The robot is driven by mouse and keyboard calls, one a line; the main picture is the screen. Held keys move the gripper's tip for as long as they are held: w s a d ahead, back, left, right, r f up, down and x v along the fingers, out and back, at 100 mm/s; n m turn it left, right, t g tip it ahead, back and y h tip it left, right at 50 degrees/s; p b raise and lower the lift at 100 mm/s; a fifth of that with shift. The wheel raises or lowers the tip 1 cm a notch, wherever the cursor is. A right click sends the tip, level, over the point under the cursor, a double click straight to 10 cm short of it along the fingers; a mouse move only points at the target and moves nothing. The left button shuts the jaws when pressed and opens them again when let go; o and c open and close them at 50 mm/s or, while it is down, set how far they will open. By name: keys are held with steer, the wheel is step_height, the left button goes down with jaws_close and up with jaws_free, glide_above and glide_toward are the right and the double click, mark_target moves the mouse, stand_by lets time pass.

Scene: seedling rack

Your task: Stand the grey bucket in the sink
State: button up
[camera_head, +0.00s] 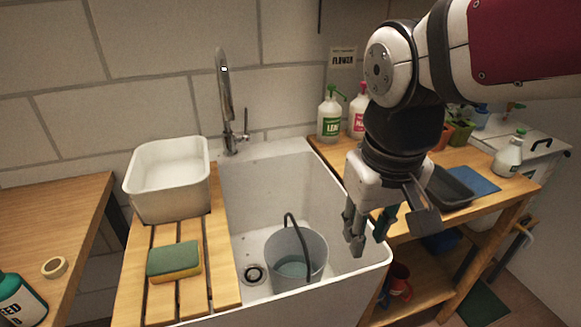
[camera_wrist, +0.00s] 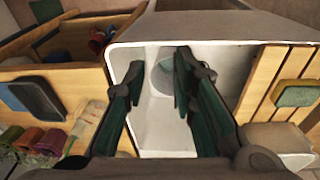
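The grey bucket (camera_head: 297,262) stands upright inside the white sink (camera_head: 270,185), near its front right, beside the drain. Its dark handle sticks up above the rim. In the wrist view part of the bucket (camera_wrist: 163,75) shows between my fingers, and the rest is hidden behind them. My gripper (camera_head: 368,240) hangs over the sink's right edge, above and to the right of the bucket, apart from it. The fingers are spread with nothing between them. The wrist view also shows the sink (camera_wrist: 215,27) below my fingers.
A slatted wooden board (camera_head: 222,250) left of the sink carries a white basin (camera_head: 170,205) and a green-yellow sponge (camera_head: 174,261). A tap (camera_head: 226,100) rises behind. To the right, a wooden bench (camera_head: 480,200) holds spray bottles, a dark tray (camera_head: 448,190) and pots.

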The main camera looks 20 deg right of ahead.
steer(key=s+a, duration=0.1)
steer(key=s, duration=0.6)
steer(key=shift+s+a+r+n+t+y, duration=0.3)
steer(key=shift+a+r+y, duration=0.05)
steer(key=shift+a+y, duration=0.05)
step_height(320, 180, up, 10)
steer(key=t+p, duration=0.2)
steer(key=p, duration=0.6)
steer(key=shift+d, duration=0.1)
